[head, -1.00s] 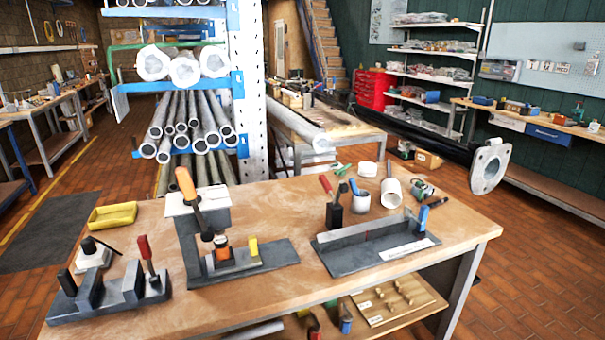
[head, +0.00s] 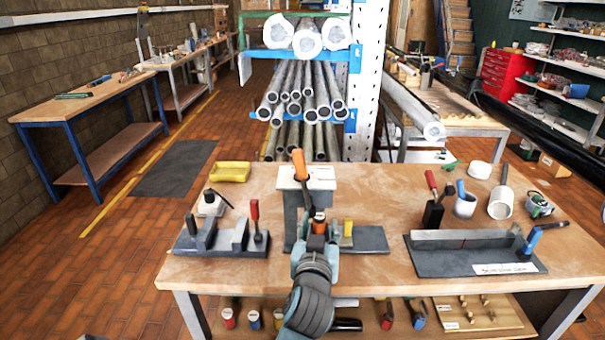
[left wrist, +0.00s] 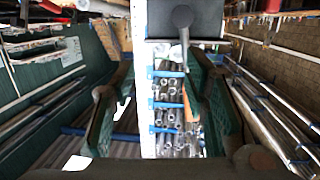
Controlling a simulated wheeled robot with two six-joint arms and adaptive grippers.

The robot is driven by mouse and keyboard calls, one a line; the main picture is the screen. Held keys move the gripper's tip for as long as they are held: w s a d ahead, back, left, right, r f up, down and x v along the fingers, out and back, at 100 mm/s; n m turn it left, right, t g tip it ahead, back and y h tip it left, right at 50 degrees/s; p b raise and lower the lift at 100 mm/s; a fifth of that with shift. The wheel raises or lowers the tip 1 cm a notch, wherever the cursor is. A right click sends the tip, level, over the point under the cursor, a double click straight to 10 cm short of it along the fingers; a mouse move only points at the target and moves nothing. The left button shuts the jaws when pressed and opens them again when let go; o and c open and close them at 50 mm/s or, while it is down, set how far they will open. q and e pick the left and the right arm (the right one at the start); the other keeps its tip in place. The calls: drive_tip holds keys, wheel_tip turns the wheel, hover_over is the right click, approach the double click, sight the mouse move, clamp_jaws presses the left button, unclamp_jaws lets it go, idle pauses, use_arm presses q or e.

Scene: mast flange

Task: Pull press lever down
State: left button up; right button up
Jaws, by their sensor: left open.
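The press (head: 291,212) stands near the middle of the bench, with a white plate on top. Its lever (head: 299,167) has an orange handle and stands up, tilted slightly left. My left gripper (head: 317,243) is in front of the press at the bench's front edge, below the orange handle and apart from it. It hides part of the press base. My right gripper is out of view.
A clamp fixture with a red handle (head: 256,217) stands left of the press. A grey angle fixture (head: 460,262), cups and tools are on the right. A yellow tray (head: 230,172) lies at the back left. A pipe rack (head: 305,95) is behind the bench.

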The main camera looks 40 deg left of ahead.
sight(299, 166)
use_arm(q)
drive_tip(key=s+a+r+n+y, duration=0.2)
drive_tip(key=s+a+r+n, duration=0.15)
drive_tip(key=r, duration=0.55)
drive_tip(key=x, duration=0.8)
drive_tip(key=p+x, duration=0.1)
drive_tip(key=x, duration=0.3)
drive_tip(key=shift+d+r, duration=0.1)
drive_tip(key=shift+r, duration=0.2)
drive_tip(key=shift+w+a, duration=0.3)
drive_tip(key=shift+w, duration=0.3)
drive_tip(key=shift+c, duration=0.2)
clamp_jaws()
